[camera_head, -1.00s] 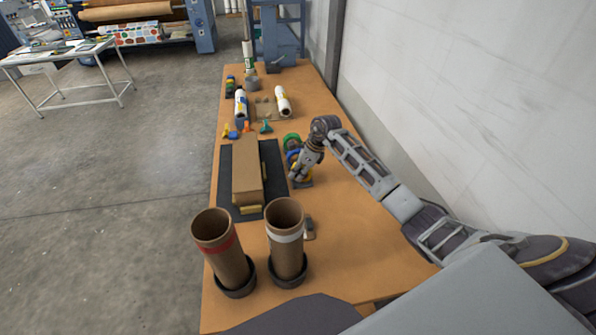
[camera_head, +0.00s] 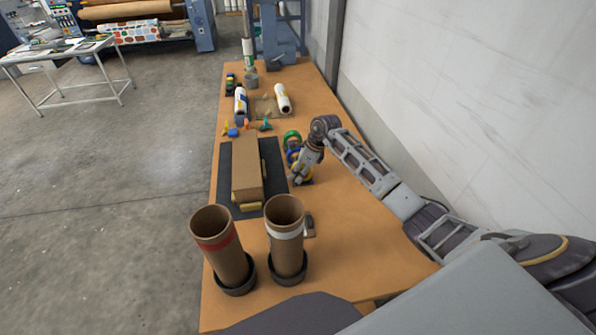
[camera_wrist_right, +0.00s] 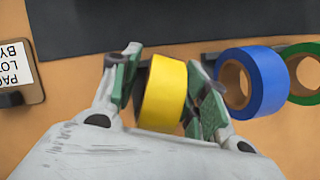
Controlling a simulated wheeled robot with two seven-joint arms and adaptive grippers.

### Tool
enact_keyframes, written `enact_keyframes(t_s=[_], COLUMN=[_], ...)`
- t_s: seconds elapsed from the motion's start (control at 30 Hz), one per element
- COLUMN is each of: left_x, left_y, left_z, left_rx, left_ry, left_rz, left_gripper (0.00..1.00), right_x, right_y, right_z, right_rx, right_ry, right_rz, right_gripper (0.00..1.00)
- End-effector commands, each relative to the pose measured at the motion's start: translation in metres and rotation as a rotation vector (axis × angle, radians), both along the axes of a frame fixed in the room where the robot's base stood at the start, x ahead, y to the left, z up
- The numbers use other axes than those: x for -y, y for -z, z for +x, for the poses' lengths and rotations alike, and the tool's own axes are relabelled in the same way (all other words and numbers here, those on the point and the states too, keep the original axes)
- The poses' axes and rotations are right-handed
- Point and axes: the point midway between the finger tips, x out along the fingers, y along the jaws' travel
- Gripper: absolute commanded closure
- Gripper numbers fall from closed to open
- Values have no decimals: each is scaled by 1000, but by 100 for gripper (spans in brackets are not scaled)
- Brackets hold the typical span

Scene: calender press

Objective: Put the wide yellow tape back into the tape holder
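The wide yellow tape (camera_wrist_right: 163,92) stands on its edge between the fingers of my right gripper (camera_wrist_right: 168,85) in the right wrist view. Narrow dark gaps show beside the roll, and the green-padded fingers look open around it. Dark parts of the tape holder (camera_wrist_right: 210,57) show beside the yellow tape and behind the rolls. The blue tape (camera_wrist_right: 254,82) and the green tape (camera_wrist_right: 304,72) stand in line to its right. In the head view my right gripper (camera_head: 298,177) reaches down at the near end of this row. My left gripper is out of view.
A cardboard box (camera_head: 246,170) lies on a dark mat (camera_head: 225,165) left of the tapes. Two cardboard tubes (camera_head: 222,250) (camera_head: 285,240) stand upright in dark bases nearer me. A labelled block (camera_wrist_right: 20,75) lies left of the gripper. Clear tabletop (camera_head: 345,225) lies at right.

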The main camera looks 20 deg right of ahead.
Motion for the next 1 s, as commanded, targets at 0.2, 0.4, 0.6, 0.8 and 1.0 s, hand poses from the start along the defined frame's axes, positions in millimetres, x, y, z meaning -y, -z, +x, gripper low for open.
enact_keyframes(t_s=[0.2,0.4,0.6,0.8,1.0], left_x=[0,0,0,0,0], left_y=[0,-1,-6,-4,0], left_z=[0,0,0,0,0], left_rx=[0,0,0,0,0], left_ry=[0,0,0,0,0], left_rz=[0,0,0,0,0], left_gripper=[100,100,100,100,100], right_x=[0,0,-1,5,12], right_y=[0,-1,-7,-19,-38], right_z=[0,0,0,-2,-7], right_rx=[-1,-1,-2,3,3], right_ry=[0,0,0,-1,0], right_rz=[1,1,1,-2,-2], right_gripper=[54,54,54,54,54])
